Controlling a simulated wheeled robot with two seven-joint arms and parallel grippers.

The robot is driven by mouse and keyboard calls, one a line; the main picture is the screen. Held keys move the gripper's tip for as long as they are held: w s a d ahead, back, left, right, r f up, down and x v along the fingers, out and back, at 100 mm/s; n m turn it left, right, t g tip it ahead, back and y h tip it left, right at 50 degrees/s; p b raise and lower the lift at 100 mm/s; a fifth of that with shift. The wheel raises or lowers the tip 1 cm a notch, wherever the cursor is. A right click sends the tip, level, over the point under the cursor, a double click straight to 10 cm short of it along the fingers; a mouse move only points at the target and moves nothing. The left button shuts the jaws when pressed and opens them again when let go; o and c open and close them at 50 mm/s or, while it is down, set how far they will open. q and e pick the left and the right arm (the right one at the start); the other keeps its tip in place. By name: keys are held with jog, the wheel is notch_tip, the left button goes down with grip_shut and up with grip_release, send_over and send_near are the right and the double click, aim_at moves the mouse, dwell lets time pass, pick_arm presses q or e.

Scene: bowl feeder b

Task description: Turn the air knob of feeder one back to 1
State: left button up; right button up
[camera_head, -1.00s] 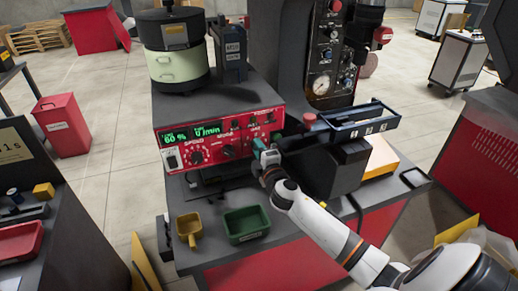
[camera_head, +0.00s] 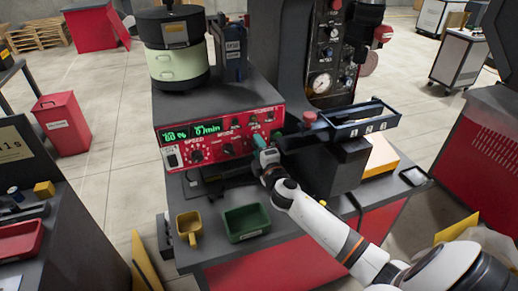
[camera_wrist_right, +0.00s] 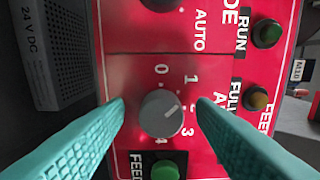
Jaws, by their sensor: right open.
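The air knob (camera_wrist_right: 161,112) of the feeder is a grey round knob on a red panel (camera_wrist_right: 135,78) in the right wrist view. Numbers 0 to 4 surround it. Its light mark points up and right, seemingly between 1 and 2. The 2 is partly hidden by a fingertip. My right gripper (camera_wrist_right: 160,107) is open, with its teal fingers on either side of the knob and apart from it. In the head view my right gripper (camera_head: 259,141) is in front of the red control box (camera_head: 212,150) and hides the knob there. My left gripper is not in view.
A green button (camera_wrist_right: 166,170) sits below the knob. Green (camera_wrist_right: 267,33) and amber (camera_wrist_right: 257,98) buttons are at its right. The bowl feeder (camera_head: 177,62) stands on top. A yellow scoop (camera_head: 189,227) and a green bin (camera_head: 246,222) lie below. A black tray (camera_head: 352,124) is at the right.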

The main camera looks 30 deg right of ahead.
jog(key=b+v, duration=0.2)
jog(key=v, duration=1)
